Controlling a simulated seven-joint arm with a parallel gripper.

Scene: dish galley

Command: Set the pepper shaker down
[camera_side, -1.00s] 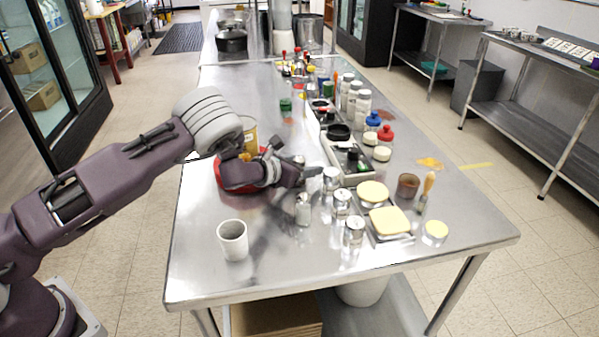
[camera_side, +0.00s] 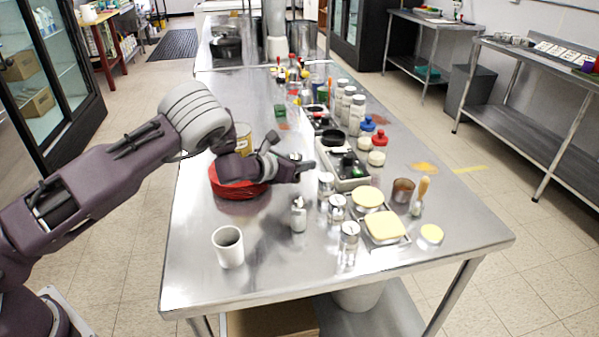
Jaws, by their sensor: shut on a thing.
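My gripper (camera_side: 303,170) is above the middle of the steel table (camera_side: 190,275), at the near left end of the condiment tray. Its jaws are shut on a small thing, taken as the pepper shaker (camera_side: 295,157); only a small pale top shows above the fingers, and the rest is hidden. I cannot tell whether it touches the table. A small clear bottle with a grey top (camera_side: 298,215) stands on the table in front of the gripper, apart from it.
Yellow-lidded tubs (camera_side: 384,226), a brown cup (camera_side: 402,190) and a brush (camera_side: 419,194) lie beyond. The front table strip is clear.

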